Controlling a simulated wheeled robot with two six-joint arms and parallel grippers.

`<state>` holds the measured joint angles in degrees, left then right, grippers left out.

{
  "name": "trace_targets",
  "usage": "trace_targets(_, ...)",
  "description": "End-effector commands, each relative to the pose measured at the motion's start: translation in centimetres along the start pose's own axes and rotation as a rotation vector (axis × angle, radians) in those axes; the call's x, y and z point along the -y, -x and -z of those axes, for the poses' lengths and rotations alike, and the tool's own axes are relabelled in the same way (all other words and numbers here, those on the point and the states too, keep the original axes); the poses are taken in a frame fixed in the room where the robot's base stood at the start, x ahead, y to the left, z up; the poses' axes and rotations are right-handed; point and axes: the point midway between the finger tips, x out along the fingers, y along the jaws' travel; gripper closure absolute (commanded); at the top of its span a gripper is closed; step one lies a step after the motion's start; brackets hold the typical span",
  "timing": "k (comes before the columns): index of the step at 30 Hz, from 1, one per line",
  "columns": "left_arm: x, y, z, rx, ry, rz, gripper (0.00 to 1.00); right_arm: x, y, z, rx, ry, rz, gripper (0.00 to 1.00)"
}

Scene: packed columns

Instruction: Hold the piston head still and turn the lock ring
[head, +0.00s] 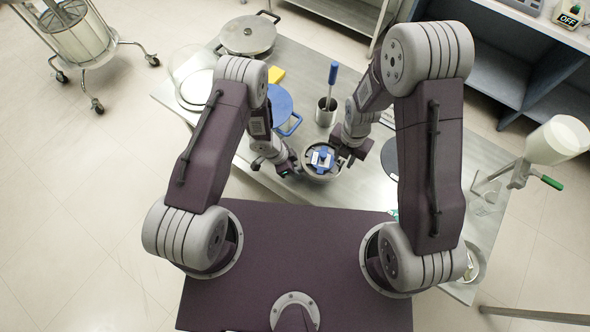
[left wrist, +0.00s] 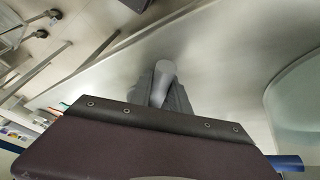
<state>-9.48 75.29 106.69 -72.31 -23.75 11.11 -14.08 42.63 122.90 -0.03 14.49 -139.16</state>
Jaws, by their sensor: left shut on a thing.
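A round grey assembly (head: 321,174) stands near the table's front edge in the head view. It has a ring-like rim and a blue and white piece (head: 322,158) at its centre. I cannot tell for sure which part is the lock ring and which is the piston head. My left gripper (head: 293,169) is at the left side of the assembly. In the left wrist view it is shut on a light grey rounded peg (left wrist: 164,78). My right gripper (head: 345,154) is at the assembly's right side, close to the rim. Its fingertips are too small and covered to read.
A blue-lidded pot (head: 280,102), a metal cup (head: 326,112) with a blue-handled tool (head: 333,74), a yellow block (head: 276,75) and a lidded pan (head: 247,35) stand behind. A white-hoppered device (head: 556,139) is at the right.

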Motion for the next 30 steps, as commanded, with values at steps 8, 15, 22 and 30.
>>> trace_targets(8, 0.1, 0.0, 0.0, -0.001, 0.001, 0.001, 1.00, 0.0, -4.4, 0.0, -0.001, -0.001, 0.001, 0.70)
trace_targets(15, 0.1, 0.0, 0.0, -0.001, 0.001, 0.001, 1.00, 0.0, -5.6, 0.0, 0.001, -0.001, 0.000, 0.70)
trace_targets(22, 0.1, 0.0, 0.1, -0.001, 0.001, 0.001, 1.00, 0.0, -5.6, 0.0, 0.001, -0.001, 0.000, 0.73)
trace_targets(30, 0.1, 0.0, 0.0, -0.001, 0.001, 0.001, 1.00, 0.0, -5.6, 0.1, 0.000, -0.007, 0.000, 1.00)
